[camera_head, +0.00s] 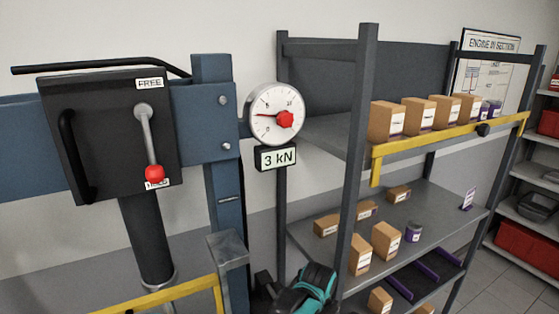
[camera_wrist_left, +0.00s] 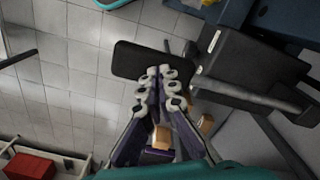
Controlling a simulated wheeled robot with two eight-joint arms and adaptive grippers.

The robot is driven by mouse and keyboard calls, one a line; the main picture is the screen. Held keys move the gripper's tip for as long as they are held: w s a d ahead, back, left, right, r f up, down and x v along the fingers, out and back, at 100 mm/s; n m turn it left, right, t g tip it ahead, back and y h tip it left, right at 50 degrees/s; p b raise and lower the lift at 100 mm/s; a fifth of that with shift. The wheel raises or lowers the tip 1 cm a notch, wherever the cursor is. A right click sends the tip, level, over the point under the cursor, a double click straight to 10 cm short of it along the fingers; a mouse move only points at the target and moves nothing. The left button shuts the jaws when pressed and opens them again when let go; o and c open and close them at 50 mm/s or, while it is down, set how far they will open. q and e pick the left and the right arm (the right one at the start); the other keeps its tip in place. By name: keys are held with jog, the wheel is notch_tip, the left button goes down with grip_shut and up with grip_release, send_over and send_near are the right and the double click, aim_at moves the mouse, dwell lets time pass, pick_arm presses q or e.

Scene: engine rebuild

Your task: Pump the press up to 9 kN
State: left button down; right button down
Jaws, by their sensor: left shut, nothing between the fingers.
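The press's black head box (camera_head: 100,130) hangs on a blue frame (camera_head: 212,130). On its front a grey lever (camera_head: 145,128) with a red knob (camera_head: 154,173) points down, over a partly hidden label; a FREE label is above. The round gauge (camera_head: 277,114) has a red centre, and its display (camera_head: 277,157) reads 3 kN. A long black bar (camera_head: 95,66) runs along the box's top. In the left wrist view my left gripper (camera_wrist_left: 163,75) is shut and empty, its tips in front of or against a flat black pad (camera_wrist_left: 138,60); contact is unclear. My right gripper is not in view.
A teal and black part of my arm (camera_head: 305,290) is at the bottom, beside the frame. A grey shelf rack (camera_head: 450,210) with cardboard boxes (camera_head: 387,120) and a yellow rail (camera_head: 440,143) stands right. Another yellow bar (camera_head: 160,299) is at lower left.

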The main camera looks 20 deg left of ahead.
pick_arm(q)
jog(key=shift+f, duration=0.1)
dwell(0.6)
jog(key=shift+f+b, duration=0.95)
jog(key=shift+f, duration=0.05)
dwell(0.5)
jog(key=shift+f+b, duration=0.95)
jog(key=shift+f, duration=0.3)
jog(key=shift+f+b, duration=0.9)
jog(key=shift+f, duration=0.15)
dwell(0.8)
